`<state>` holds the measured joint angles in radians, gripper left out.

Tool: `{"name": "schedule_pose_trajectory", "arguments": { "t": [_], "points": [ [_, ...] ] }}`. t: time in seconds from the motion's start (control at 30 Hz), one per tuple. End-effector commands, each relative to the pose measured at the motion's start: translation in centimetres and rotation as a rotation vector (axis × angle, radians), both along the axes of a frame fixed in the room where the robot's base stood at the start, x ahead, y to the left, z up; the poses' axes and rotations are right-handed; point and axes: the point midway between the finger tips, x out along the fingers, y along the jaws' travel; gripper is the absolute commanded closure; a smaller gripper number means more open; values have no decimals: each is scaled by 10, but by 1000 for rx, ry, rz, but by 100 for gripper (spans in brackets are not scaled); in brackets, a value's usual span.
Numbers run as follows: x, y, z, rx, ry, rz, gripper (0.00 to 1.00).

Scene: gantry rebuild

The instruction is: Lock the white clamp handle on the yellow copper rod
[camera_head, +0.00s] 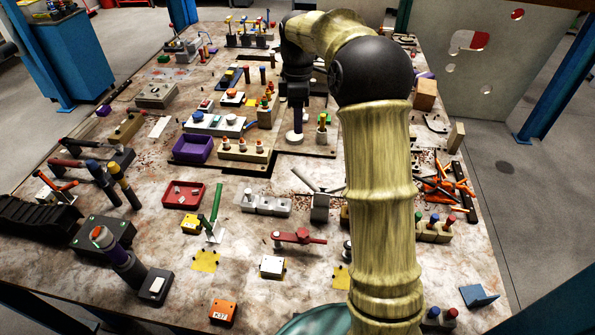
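I cannot single out the white clamp handle or the yellow copper rod with certainty. A dark rod with a yellow band (120,174) leans at the left, beside a blue-topped one (93,168). My gripper (295,125) is small and dark at the end of my black wrist, pointing down over the table's middle. Its fingers are too unclear to read. My arm hides part of the table.
The marbled table (230,285) is crowded. A red tray (182,195), a purple bin (192,149), a green lever (216,202) and a red lever clamp (298,238) stand around. Orange-handled tools (445,187) lie at the right. The front edge has some free room.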

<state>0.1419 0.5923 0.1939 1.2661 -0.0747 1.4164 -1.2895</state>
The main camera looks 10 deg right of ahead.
Motion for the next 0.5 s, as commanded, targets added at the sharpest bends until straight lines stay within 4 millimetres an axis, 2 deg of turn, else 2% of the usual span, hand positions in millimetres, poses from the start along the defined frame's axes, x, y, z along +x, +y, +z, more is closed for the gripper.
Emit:
{"name": "schedule_pose_trajectory", "arguments": {
  "t": [0.27,0.37,0.5],
  "points": [
    [-1,0,-2,0,-1,-2,60],
    [-2,1,-8,-1,1,-2,60],
    [-4,2,-26,-1,2,-2,60]
  ]
}}
